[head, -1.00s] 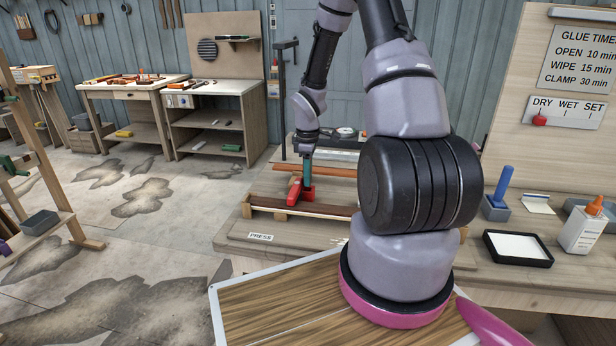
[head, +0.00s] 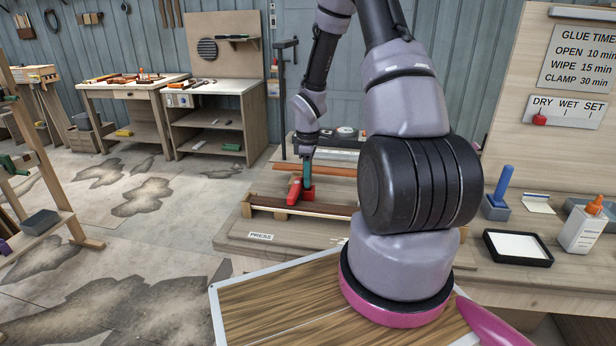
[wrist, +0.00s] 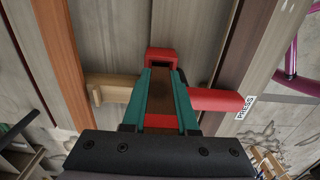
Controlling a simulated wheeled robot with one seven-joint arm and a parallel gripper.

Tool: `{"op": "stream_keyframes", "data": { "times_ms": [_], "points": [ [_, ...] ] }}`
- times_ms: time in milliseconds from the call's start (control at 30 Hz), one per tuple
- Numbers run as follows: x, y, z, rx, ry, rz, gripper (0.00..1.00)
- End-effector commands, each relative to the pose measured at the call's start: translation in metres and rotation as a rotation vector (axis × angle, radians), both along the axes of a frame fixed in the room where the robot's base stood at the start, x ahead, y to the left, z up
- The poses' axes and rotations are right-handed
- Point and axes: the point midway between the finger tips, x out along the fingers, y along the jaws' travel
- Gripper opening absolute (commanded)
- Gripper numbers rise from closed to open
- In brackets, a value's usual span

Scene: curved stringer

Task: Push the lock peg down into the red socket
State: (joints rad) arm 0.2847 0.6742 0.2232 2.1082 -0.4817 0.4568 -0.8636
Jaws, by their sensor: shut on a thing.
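My gripper (head: 307,168) points down over the bench fixture. Its teal fingers (wrist: 187,108) are shut on a brown piece (wrist: 160,92), which looks like the lock peg. The peg's lower end and how deep it sits cannot be made out. The red socket (wrist: 160,56) shows just beyond the fingertips, and more red (wrist: 160,121) shows between the fingers. A red arm (wrist: 215,100) sticks out to the right. In the head view the red part (head: 294,190) sits directly under the fingers on the dark strip.
A wooden block (wrist: 112,90) lies left of the socket in the wrist view. Long brown rails run on both sides. The fixture base (head: 235,232) carries a PRESS label (head: 260,237).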

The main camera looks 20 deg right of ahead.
Motion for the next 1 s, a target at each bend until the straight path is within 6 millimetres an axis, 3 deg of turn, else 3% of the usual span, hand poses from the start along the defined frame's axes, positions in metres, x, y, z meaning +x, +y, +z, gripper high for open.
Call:
{"op": "stream_keyframes", "data": {
  "times_ms": [400,433,500,833,1000],
  "points": [
    [0.000,0.000,-0.011,0.000,0.000,0.000,0.00],
    [0.000,0.000,-0.011,0.000,0.000,0.000,0.34],
    [0.000,0.000,-0.011,0.000,0.000,0.000,0.61],
    [0.000,0.000,-0.010,0.000,0.000,0.000,0.62],
    [0.001,-0.001,0.007,-0.001,-0.004,-0.002,0.62]
  ]
}}
